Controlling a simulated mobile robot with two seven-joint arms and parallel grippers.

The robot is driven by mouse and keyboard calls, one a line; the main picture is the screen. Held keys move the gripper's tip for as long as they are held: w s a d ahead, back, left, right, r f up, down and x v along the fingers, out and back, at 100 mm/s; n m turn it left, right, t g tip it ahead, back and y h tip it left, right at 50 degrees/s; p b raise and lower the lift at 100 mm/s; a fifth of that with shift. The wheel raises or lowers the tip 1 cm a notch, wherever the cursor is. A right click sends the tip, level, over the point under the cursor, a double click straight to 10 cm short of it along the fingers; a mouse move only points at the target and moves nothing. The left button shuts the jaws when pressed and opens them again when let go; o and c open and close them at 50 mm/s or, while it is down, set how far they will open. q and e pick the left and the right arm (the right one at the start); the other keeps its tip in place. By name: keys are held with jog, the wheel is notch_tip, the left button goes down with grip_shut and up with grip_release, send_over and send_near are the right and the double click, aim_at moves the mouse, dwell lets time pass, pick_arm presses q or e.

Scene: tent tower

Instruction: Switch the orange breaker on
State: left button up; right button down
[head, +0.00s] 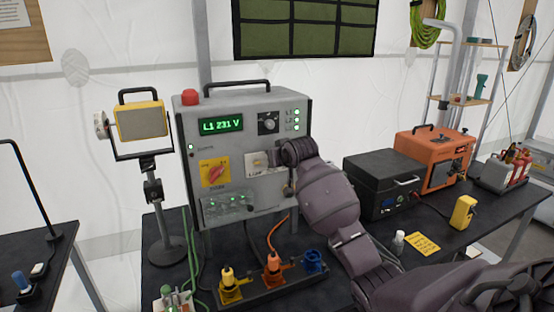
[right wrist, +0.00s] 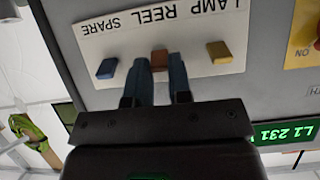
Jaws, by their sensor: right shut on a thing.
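The orange breaker (right wrist: 160,60) sits on a white plate (right wrist: 200,75) between the yellow breaker (right wrist: 219,52) and the blue breaker (right wrist: 107,69). The plate appears upside down in the right wrist view, marked LAMP, REEL, SPARE. My right gripper (right wrist: 161,72) is shut on the orange breaker, one finger on each side. The fingers hide part of it, so I cannot tell its switch position. In the head view, my right gripper (head: 272,160) is at the front of the grey power box (head: 240,195) and covers most of the plate. My left gripper is not in view.
The box also carries a red-and-yellow rotary switch (head: 215,171), a green display (head: 221,125) and a black knob (head: 268,123). Yellow, orange and blue plugs stand in a black rack (head: 255,296) below. A work lamp (head: 141,120) stands left, a black case (head: 380,183) right.

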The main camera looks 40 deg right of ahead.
jog(key=c, duration=1)
grip_release()
jog(key=shift+c, duration=0.2)
jog(key=b+v, duration=0.1)
jog(key=v, duration=1)
jog(key=shift+w, duration=0.1)
